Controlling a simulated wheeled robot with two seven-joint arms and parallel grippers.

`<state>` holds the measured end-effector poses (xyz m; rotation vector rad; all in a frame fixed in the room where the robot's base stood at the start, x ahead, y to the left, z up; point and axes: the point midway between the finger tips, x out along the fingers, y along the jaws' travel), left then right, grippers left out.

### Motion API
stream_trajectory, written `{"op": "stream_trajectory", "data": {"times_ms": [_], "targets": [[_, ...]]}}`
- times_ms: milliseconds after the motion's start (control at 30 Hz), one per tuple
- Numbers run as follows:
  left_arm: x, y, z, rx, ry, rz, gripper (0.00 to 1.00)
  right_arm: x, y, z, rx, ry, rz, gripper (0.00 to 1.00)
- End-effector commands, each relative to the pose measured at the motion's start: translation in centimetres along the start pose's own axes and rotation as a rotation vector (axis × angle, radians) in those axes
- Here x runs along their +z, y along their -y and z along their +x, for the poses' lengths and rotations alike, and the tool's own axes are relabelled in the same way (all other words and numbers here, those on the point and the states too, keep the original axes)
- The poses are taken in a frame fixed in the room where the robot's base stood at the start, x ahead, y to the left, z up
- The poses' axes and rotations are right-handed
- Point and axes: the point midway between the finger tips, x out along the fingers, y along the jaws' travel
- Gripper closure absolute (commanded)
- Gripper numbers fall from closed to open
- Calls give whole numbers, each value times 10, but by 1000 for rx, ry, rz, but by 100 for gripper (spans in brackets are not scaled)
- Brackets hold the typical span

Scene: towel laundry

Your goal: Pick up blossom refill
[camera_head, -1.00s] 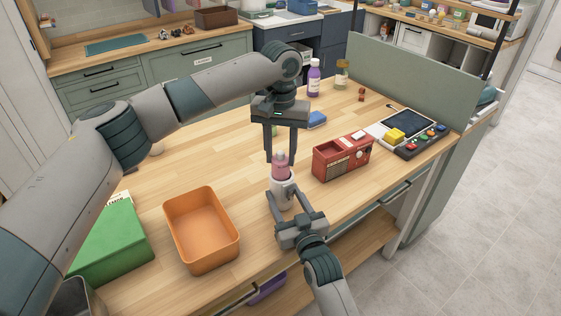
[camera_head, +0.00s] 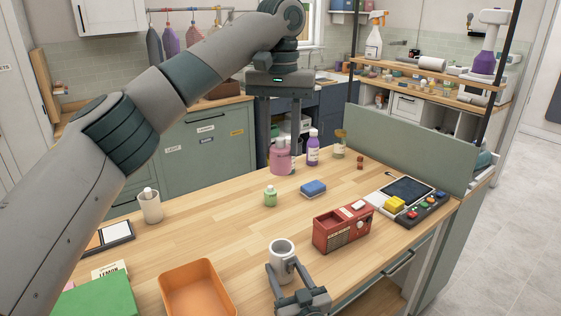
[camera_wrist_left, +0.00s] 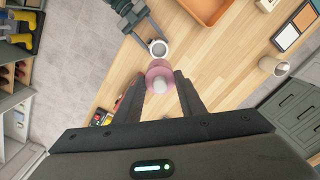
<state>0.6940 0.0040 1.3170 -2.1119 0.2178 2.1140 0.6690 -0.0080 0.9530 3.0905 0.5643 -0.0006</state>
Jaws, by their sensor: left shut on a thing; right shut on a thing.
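The pink refill bottle (camera_head: 281,160), which I take to be the blossom refill, is held up between the fingers of my left gripper (camera_head: 281,150), clear of the white cup. In the left wrist view the pink bottle (camera_wrist_left: 158,68) shows end-on between the fingertips. My right gripper (camera_head: 284,272) is shut on the white cup (camera_head: 281,248) near the front edge of the table. The cup stands upright with its open top showing. It also shows in the left wrist view (camera_wrist_left: 158,47), just beyond the pink bottle.
A red box (camera_head: 340,232) stands right of the cup, with a button panel (camera_head: 425,207) behind. A small green bottle (camera_head: 270,198), blue sponge (camera_head: 313,188) and purple bottle (camera_head: 313,150) stand farther back. An orange bin (camera_head: 172,278) is front left. The middle table is fairly clear.

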Motion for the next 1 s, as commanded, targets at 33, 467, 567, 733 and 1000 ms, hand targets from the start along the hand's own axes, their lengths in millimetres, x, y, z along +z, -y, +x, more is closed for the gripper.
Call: {"op": "stream_trajectory", "data": {"times_ms": [33, 467, 567, 733, 1000], "targets": [[0, 0, -5, -2, -2, -2, 87, 0, 0, 0, 0, 0, 0, 78], [0, 0, -14, 1, -1, -1, 87, 0, 0, 0, 0, 0, 0, 78], [0, 0, -14, 1, -1, -1, 87, 0, 0, 0, 0, 0, 0, 78], [0, 0, -14, 0, -1, -1, 87, 0, 0, 0, 0, 0, 0, 39], [0, 0, -14, 0, -1, -1, 87, 0, 0, 0, 0, 0, 0, 26]]}}
